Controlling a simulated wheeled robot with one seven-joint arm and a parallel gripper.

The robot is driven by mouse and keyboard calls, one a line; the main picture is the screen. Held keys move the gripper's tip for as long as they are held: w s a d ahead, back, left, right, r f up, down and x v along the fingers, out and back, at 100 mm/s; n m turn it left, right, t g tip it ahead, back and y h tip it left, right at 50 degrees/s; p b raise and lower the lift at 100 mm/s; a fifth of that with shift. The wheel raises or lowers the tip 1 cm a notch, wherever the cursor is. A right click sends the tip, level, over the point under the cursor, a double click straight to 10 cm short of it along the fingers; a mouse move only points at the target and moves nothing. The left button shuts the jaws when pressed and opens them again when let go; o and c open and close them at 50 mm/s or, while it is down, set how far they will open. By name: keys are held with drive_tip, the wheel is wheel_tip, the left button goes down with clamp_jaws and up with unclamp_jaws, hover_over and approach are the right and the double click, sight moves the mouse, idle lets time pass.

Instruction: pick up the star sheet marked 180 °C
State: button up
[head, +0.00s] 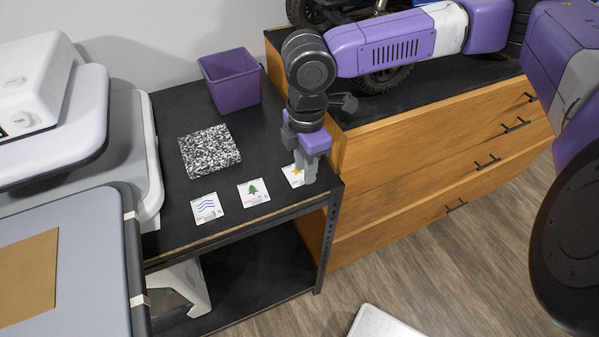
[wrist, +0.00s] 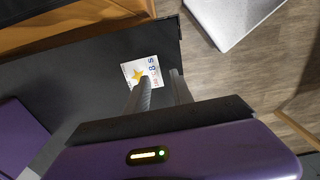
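The star sheet (head: 291,174) is a small white square with a yellow star, lying flat near the front right corner of the black table. It also shows in the wrist view (wrist: 152,66), with blue and red print too small to read surely. My gripper (head: 306,178) points down over the sheet's right side and hides part of it. In the wrist view my gripper (wrist: 160,76) has its two fingers apart with nothing between them. The left finger overlaps the sheet's lower edge. I cannot tell whether the fingertips touch the table.
A tree sheet (head: 253,193) and a wave sheet (head: 207,207) lie to the left on the black table (head: 178,215). Behind them are a speckled black-and-white square (head: 209,151) and a purple bin (head: 230,80). A wooden drawer cabinet (head: 420,150) stands close on the right.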

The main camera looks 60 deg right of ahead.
drive_tip(key=shift+f, duration=1.45)
drive_tip(key=shift+c, duration=0.5)
clamp_jaws()
